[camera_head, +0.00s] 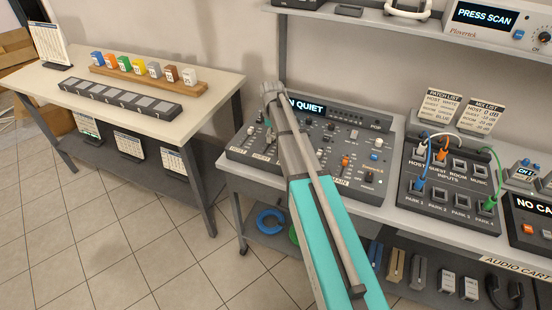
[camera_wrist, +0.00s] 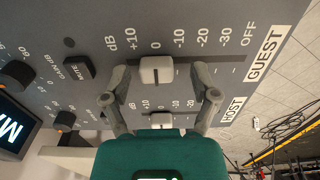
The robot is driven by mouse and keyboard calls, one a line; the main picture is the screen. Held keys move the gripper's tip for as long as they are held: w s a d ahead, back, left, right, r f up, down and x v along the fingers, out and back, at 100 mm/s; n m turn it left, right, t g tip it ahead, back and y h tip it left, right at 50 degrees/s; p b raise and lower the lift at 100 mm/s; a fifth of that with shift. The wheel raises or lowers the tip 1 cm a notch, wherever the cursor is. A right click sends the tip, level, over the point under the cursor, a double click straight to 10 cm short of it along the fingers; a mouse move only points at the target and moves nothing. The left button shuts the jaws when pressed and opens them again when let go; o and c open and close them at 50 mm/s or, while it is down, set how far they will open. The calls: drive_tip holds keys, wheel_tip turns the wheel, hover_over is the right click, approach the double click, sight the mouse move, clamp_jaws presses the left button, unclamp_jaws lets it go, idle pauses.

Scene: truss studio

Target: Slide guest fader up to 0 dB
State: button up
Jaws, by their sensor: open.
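The guest fader has a white cap (camera_wrist: 157,70) in a dark slot on the grey mixer panel, above the host fader in the wrist view. The cap lines up with the 0 mark of the guest scale. The GUEST label (camera_wrist: 264,54) is at the slot's OFF end. My gripper (camera_wrist: 159,75) is open, with one finger on the +10 side of the cap and the other on the -10 to -20 side. Gaps show between cap and fingers. In the head view the mixer (camera_head: 335,130) is partly hidden by my arm.
The white host fader cap (camera_wrist: 161,119) sits between my fingers' bases, near its own 0 mark. The mixer's screen (camera_head: 307,107) shows "QUIET", partly covered. The patch box (camera_head: 450,170) with cables stands to the right. A table (camera_head: 205,105) with coloured blocks is at left.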

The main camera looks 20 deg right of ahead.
sight(265, 153)
drive_tip(key=s+a, duration=0.1)
drive_tip(key=s, duration=0.1)
drive_tip(key=s+a, duration=0.3)
drive_tip(key=s, duration=0.1)
drive_tip(key=shift+s+a, duration=0.1)
drive_tip(key=shift+a, duration=0.3)
drive_tip(key=shift+r+p, duration=0.55)
wheel_tip(265, 153, up, 13)
drive_tip(key=p, duration=1.3)
drive_tip(key=s+f+m+b, duration=0.5)
drive_tip(key=s, duration=0.4)
drive_tip(key=s+f+m+b, duration=0.5)
drive_tip(key=s, duration=0.5)
drive_tip(key=shift+s+a, duration=0.2)
drive_tip(key=shift+s, duration=0.1)
